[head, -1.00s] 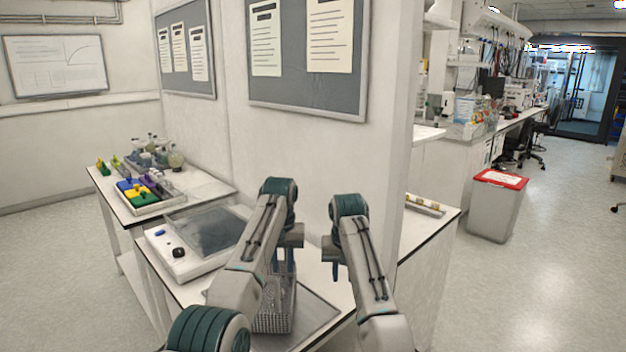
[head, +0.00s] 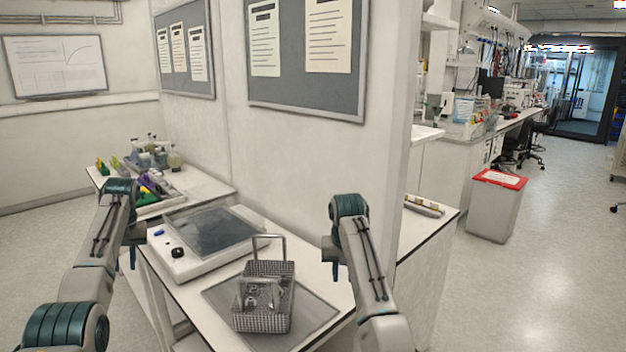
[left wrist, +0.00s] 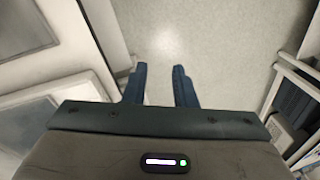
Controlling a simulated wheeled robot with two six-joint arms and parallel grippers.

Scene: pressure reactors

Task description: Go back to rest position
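My left gripper (head: 128,258) hangs at the left, off the left edge of the near table, with its fingers pointing down. In the left wrist view its two blue fingers (left wrist: 159,84) are apart, with bare floor between them. My right gripper (head: 334,268) hangs over the right part of the near table, fingers down. Its fingertips overlap in the head view, so its opening is unclear. A wire mesh basket (head: 264,312) with a raised handle stands on a dark mat on the near table, between the grippers and apart from both. It holds metallic parts (head: 254,292).
A white device with a dark glass top (head: 208,232) sits on the near table (head: 190,292). The far table (head: 208,184) bears coloured racks and flasks (head: 160,155). A wall column stands behind the near table. A red-lidded bin (head: 496,205) stands on open floor at right.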

